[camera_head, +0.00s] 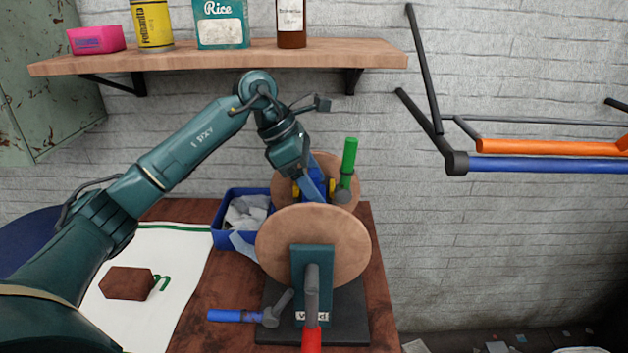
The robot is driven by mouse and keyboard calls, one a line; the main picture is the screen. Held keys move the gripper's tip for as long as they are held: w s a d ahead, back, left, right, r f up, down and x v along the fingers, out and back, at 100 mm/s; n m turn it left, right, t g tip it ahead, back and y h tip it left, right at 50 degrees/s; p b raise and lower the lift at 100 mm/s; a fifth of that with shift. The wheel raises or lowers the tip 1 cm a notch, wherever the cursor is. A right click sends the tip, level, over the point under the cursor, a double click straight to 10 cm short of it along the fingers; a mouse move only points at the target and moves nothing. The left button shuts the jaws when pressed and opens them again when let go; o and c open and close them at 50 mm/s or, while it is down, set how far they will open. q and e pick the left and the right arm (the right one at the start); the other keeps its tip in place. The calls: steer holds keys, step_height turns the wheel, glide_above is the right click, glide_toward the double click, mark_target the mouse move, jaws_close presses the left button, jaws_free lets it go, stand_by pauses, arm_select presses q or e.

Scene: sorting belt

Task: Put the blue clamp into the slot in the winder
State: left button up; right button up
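The winder has two tan discs (313,240) on a dark base, a teal post and a red crank handle at the front. My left gripper (313,188) reaches down between the discs from the upper left. Blue parts with yellow pieces on both sides show at its tip, partly hidden by the front disc. I cannot tell which are fingers and which may be the blue clamp, nor whether the gripper is shut on it. The slot is not visible. My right gripper is not in view.
A green handle (348,163) stands upright beside the rear disc. A blue handle (233,315) with a grey end lies left of the base. A blue bin (226,240) with crumpled pale cloth stands behind left. A brown block (128,283) lies on a white mat (180,268). A shelf (220,60) runs above.

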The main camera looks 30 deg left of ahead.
arm_select(q)
steer(key=shift+o, duration=0.3)
steer(key=shift+r, duration=0.2)
steer(key=v, duration=1.2)
steer(key=shift+b, duration=0.4)
